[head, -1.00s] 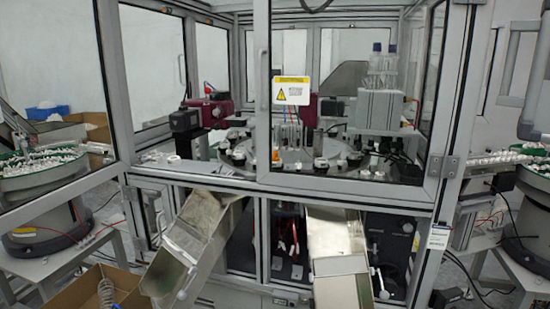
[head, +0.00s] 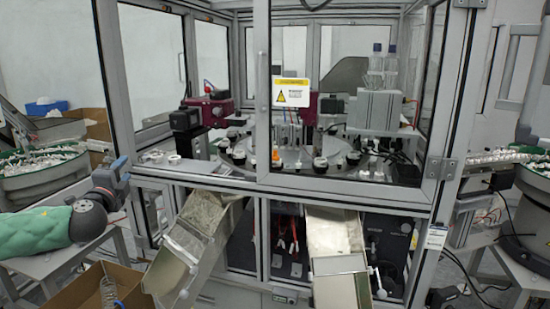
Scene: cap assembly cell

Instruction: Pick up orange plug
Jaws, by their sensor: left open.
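A small orange plug (head: 276,156) stands upright inside the glazed machine, at the front of the round turntable, seen through the front pane. My left gripper (head: 118,168) is at the end of my green-sleeved arm on the left, beside the machine's left corner post. It is open, small in view, with nothing seen between its fingers. It is outside the frame and well to the left of the orange plug. My right gripper does not show.
The machine's metal frame and glass panes surround the turntable (head: 300,163). Two metal chutes (head: 334,232) slope out below. A cardboard box (head: 75,290) stands at lower left. Bowl feeders (head: 40,185) stand at both sides. A warning sign (head: 291,92) is on the front pane.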

